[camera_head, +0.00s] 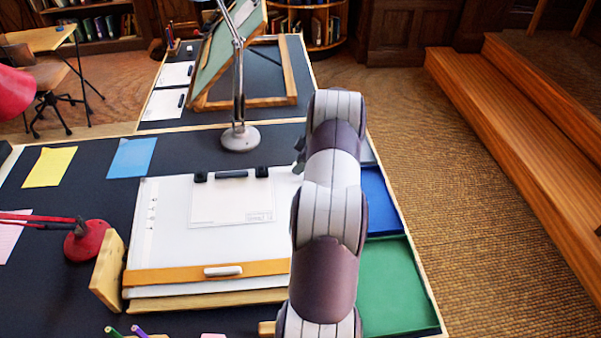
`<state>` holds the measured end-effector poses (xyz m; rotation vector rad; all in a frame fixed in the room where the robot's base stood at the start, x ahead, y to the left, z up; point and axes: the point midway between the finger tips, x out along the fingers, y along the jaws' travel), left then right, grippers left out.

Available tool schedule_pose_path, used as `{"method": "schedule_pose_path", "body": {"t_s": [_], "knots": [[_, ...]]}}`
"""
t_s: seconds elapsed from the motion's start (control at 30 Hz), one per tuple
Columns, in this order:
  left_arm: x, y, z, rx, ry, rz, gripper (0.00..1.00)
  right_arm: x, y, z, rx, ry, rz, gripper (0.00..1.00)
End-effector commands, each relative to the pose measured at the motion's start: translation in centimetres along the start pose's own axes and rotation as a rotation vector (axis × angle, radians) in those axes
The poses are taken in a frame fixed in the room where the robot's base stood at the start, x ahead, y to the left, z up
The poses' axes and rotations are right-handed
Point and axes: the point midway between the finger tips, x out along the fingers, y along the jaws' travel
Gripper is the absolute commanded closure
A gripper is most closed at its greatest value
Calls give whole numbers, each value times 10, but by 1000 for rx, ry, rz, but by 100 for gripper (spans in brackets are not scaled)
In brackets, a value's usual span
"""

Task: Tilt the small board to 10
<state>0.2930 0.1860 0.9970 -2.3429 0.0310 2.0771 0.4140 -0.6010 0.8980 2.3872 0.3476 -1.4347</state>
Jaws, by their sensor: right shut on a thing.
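The small board (165,225) is white and lies low, nearly flat, over a wooden base (210,297) in the near middle of the desk. A sheet (230,206) is held on it by dark clips, and an orange wooden ledge (180,275) runs along its front edge. My right arm reaches over the board's right side and hides that side. A bit of my right gripper (299,158) shows at the board's far right corner. It is shut, seemingly on the board's edge; its fingertips are mostly hidden. No angle scale can be read. My left gripper is out of view.
A red lamp (88,240) stands left of the board and a grey lamp (240,138) behind it. A larger green board (222,55) stands steeply tilted at the back. Blue (378,200) and green (390,285) trays lie at right. Yellow (50,167) and blue (132,158) sheets lie left.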

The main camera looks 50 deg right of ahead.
Motion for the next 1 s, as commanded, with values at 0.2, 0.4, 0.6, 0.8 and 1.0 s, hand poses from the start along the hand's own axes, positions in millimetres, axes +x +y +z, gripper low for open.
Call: {"method": "schedule_pose_path", "body": {"t_s": [0.2, 0.4, 0.6, 0.8, 1.0], "knots": [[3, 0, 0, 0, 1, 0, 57, -3, -3, 0, -6, 2, 9, 100], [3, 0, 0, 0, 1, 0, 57, -3, -2, 0, -5, 3, 9, 54], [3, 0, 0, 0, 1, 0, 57, -3, -3, 0, -4, 3, 8, 41], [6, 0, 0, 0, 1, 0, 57, -9, -2, 0, -4, 3, 9, 41], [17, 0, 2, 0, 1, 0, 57, -56, -3, 1, -5, 3, 13, 41]]}}
